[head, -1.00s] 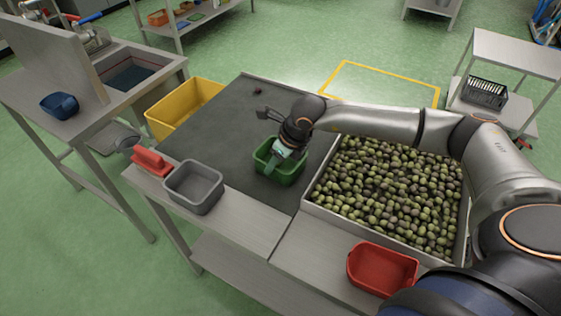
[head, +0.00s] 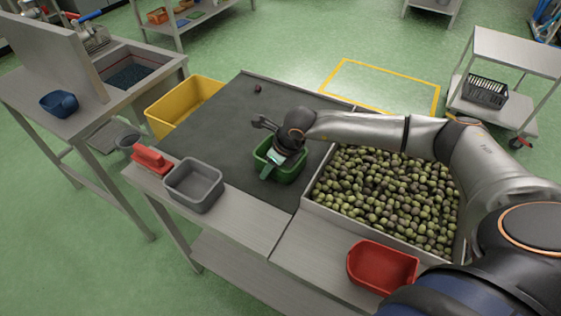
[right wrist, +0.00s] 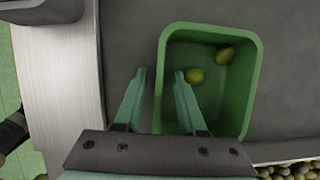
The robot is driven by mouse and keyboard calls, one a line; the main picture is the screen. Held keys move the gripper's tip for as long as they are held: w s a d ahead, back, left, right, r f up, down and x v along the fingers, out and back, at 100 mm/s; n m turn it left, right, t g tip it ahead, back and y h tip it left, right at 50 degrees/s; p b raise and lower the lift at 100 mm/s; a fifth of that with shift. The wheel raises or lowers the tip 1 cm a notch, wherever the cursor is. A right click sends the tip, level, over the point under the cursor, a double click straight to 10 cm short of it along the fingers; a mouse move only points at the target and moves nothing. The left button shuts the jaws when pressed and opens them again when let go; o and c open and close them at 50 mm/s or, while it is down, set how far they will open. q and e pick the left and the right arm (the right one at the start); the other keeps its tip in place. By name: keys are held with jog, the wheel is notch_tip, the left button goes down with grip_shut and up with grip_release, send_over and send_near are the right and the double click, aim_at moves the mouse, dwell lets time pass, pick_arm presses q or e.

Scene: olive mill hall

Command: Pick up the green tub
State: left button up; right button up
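The green tub (head: 291,176) stands upright on the dark belt surface (head: 215,130), left of the olive bin. In the right wrist view the tub (right wrist: 254,75) holds two yellow-green olives (right wrist: 205,65) at its far end. My right gripper (head: 272,163) is over the tub's near-left side. In the right wrist view the right gripper (right wrist: 160,82) is open, one finger outside the tub's left wall and the other inside its rim. Whether either finger touches the wall I cannot tell. My left gripper is out of view.
A grey tub (head: 194,186) and a red scoop (head: 150,160) sit on the metal ledge (head: 236,213). A red tub (head: 382,270) is at front right, below the olive-filled bin (head: 335,222). A yellow crate (head: 172,118) stands behind left. A dark olive (head: 257,88) lies on the belt.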

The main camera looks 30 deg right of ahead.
jog(key=shift+f, duration=0.1)
jog(key=shift+c, duration=0.2)
grip_shut()
dwell(1.3)
